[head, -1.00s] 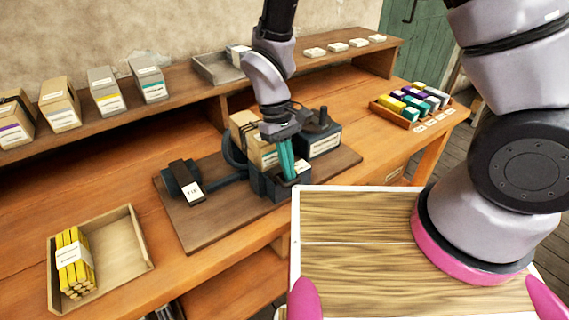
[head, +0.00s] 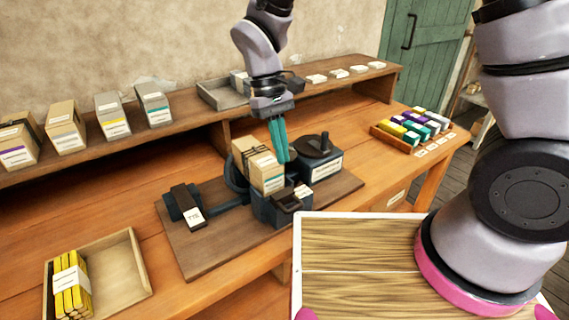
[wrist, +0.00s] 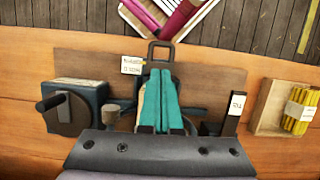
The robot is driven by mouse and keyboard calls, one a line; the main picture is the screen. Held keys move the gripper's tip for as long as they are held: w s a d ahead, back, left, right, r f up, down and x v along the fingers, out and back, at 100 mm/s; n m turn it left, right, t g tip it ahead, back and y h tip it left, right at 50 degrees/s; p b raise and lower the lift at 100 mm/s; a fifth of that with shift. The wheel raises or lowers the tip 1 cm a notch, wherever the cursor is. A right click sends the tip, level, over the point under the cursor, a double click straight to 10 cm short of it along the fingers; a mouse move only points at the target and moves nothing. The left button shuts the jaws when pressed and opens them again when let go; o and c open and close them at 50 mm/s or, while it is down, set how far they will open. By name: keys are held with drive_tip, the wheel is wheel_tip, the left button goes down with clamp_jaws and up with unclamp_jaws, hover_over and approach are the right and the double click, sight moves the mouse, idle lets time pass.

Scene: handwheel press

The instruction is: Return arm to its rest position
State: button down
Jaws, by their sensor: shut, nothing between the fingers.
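My gripper (head: 280,140) is in the head view, above the handwheel press (head: 272,206). Its two teal fingers point down and lie together with nothing between them. In the wrist view the shut fingers (wrist: 160,100) cover part of the press. A tan box with a dark band (head: 257,165) stands in the press, just left of and below the fingers. The dark handwheel unit (head: 318,158) is at the right of the press. It also shows at the left in the wrist view (wrist: 75,108).
A wooden tray with a yellow bundle (head: 72,288) sits at the front left. Several boxes (head: 110,115) stand on the raised shelf. A rack of coloured blocks (head: 412,128) is at the right. A grey tray (head: 222,95) lies on the shelf behind my gripper.

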drive_tip(key=shift+r, duration=0.1)
drive_tip(key=w+d+r+m+t+y, duration=0.2)
drive_tip(key=w+d+r+m, duration=0.15)
drive_tip(key=d+r, duration=0.35)
drive_tip(key=w+d+r+m+t+y, duration=0.1)
drive_tip(key=w+d+r+m+y, duration=0.1)
drive_tip(key=w+d+r, duration=0.45)
drive_tip(key=s+d+r+m+t, duration=0.3)
drive_tip(key=s+d+r, duration=0.1)
drive_tip(key=d+r, duration=0.2)
drive_tip(key=s+d+r+m+t, duration=0.3)
drive_tip(key=s+d+r+t, duration=0.1)
drive_tip(key=d+r, duration=0.3)
drive_tip(key=shift+d, duration=0.55)
drive_tip(key=shift+r+m, duration=0.1)
drive_tip(key=shift+m, duration=0.15)
